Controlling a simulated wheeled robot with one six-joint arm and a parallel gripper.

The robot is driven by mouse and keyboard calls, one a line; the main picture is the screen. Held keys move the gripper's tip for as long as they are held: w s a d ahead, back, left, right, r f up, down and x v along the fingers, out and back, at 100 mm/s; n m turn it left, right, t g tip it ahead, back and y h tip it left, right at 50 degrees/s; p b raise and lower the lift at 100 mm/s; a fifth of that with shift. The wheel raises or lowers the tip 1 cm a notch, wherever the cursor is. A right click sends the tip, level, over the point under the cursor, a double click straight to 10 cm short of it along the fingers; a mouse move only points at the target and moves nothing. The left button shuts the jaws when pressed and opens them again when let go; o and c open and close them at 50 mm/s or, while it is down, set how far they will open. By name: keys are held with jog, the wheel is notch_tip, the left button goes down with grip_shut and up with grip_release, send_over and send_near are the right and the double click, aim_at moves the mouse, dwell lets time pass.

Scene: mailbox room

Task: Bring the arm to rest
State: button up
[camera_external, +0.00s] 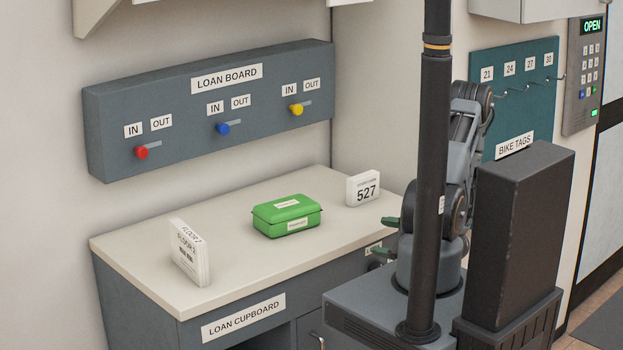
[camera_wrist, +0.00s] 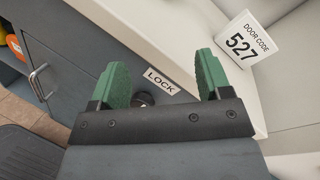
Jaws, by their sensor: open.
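My arm is folded up on its base behind the dark column in the external view. My gripper (camera_external: 383,236) pokes out to the left of the column, near the right end of the loan cupboard top (camera_external: 335,235). In the wrist view my gripper (camera_wrist: 163,82) has its two green fingers apart with nothing between them. Beyond the fingers are a LOCK label (camera_wrist: 161,81) and a dark round lock (camera_wrist: 143,98) on the cupboard front. The column hides part of the arm in the external view.
A green box (camera_external: 287,215), a FLOOR 2 block (camera_external: 189,253) and a 527 door code sign (camera_external: 363,188) stand on the cupboard top. The loan board (camera_external: 215,108) and bike tags board (camera_external: 515,95) are on the walls. The keypad (camera_external: 583,75) reads OPEN.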

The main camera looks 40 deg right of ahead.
jog(key=a+r+n+g+y, duration=0.4)
jog(key=a+r+n+g, duration=0.85)
jog(key=n+g, duration=0.45)
notch_tip(320, 180, up, 12)
jog(key=n+t+h, duration=0.5)
jog(key=n+h, duration=0.1)
jog(key=h, duration=0.3)
jog(key=shift+n+t, duration=0.3)
jog(key=shift+n, duration=0.1)
jog(key=shift+s+a, duration=0.1)
